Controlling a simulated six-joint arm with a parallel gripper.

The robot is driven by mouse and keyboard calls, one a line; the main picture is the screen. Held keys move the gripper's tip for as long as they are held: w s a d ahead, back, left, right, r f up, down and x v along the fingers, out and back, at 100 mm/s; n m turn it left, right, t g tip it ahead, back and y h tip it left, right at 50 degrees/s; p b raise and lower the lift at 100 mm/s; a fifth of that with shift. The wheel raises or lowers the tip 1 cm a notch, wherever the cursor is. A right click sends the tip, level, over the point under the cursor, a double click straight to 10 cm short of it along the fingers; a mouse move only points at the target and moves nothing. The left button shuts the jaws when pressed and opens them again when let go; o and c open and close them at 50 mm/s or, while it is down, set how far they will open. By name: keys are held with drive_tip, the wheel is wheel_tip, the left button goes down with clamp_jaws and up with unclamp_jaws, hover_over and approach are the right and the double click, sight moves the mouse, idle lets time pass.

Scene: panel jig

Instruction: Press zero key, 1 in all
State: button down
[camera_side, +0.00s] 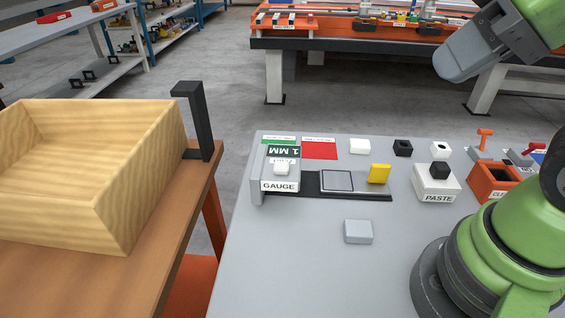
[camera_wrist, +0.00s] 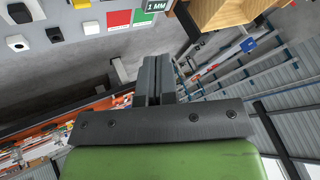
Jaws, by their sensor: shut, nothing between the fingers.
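The gauge (camera_side: 280,180) stands on the left of the grey worktop, with a dark display reading "1 MM" (camera_side: 283,151) that looks upside down in the side view. A small white key (camera_side: 281,169) sits on its face above the GAUGE label; its own lettering is too small to read. In the wrist view only the display (camera_wrist: 156,5) shows, at the top edge, and the key is out of sight. My gripper (camera_wrist: 154,65) is shut and empty, well apart from the gauge.
Beside the gauge are a dark rail (camera_side: 350,192) with a yellow block (camera_side: 379,174), a red patch (camera_side: 319,149) and a loose grey block (camera_side: 358,231). A PASTE block (camera_side: 436,184) and orange bin (camera_side: 492,181) stand right. A wooden crate (camera_side: 150,215) and black post (camera_side: 195,118) stand left.

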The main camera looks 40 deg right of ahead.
drive_tip(key=w+d+f+m+h, duration=0.1)
drive_tip(key=w+f+h, duration=0.1)
drive_tip(key=w, duration=0.9)
drive_tip(key=t+y, duration=0.1)
drive_tip(key=y, duration=0.2)
hover_over(284, 164)
wheel_tip(284, 164, down, 9)
drive_tip(key=shift+f, duration=0.1)
drive_tip(key=shift+f, duration=4.3)
drive_tip(key=shift+f, duration=0.1)
drive_tip(key=shift+f, duration=0.3)
